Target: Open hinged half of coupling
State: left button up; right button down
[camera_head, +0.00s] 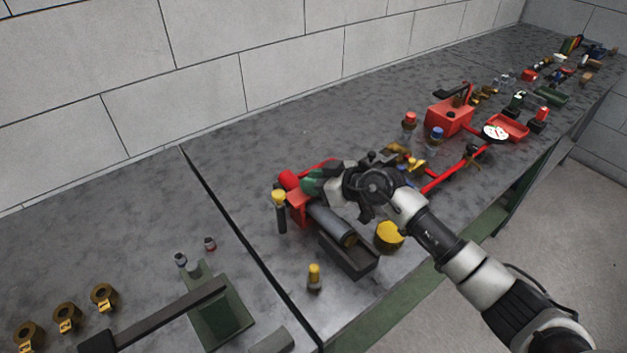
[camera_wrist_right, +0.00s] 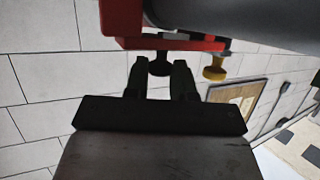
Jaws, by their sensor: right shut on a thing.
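The red coupling housing (camera_head: 297,205) sits on the dark bench, with a grey cylinder (camera_head: 331,224) running out of it toward the front. My right gripper (camera_head: 326,182) reaches over its far right side, hiding part of it. In the right wrist view, my right gripper's fingers (camera_wrist_right: 160,72) are closed around a black knob (camera_wrist_right: 160,65) below the red part (camera_wrist_right: 122,18) in that picture. The grey cylinder also shows there at the top right (camera_wrist_right: 240,18). I cannot make out the hinge or the coupling's halves. My left gripper is out of view.
A yellow-topped peg (camera_head: 279,199) stands close by on the left. A yellow cap (camera_head: 388,236) and a dark trough (camera_head: 350,258) lie in front. A red box (camera_head: 450,115) and red piping stand farther right. Brass rings (camera_head: 66,318) lie at left. Bare bench lies behind.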

jog(key=shift+w+d+r+m+y+p, duration=0.35)
jog(key=shift+d+r+m+y+p, duration=0.35)
jog(key=shift+p, duration=1.85)
jog(key=shift+w+d+m+p, duration=0.1)
jog(key=shift+w+m+p, duration=0.1)
jog(key=shift+m+p, duration=0.15)
jog(key=shift+w+d+m+y+p, duration=0.35)
jog(key=shift+d+m+y+p, duration=0.15)
jog(key=shift+m+y, duration=0.2)
jog(key=shift+w+d+m+y, duration=0.3)
jog(key=shift+d+m+y, duration=0.2)
jog(key=shift+m, duration=0.15)
jog(key=shift+f, duration=0.1)
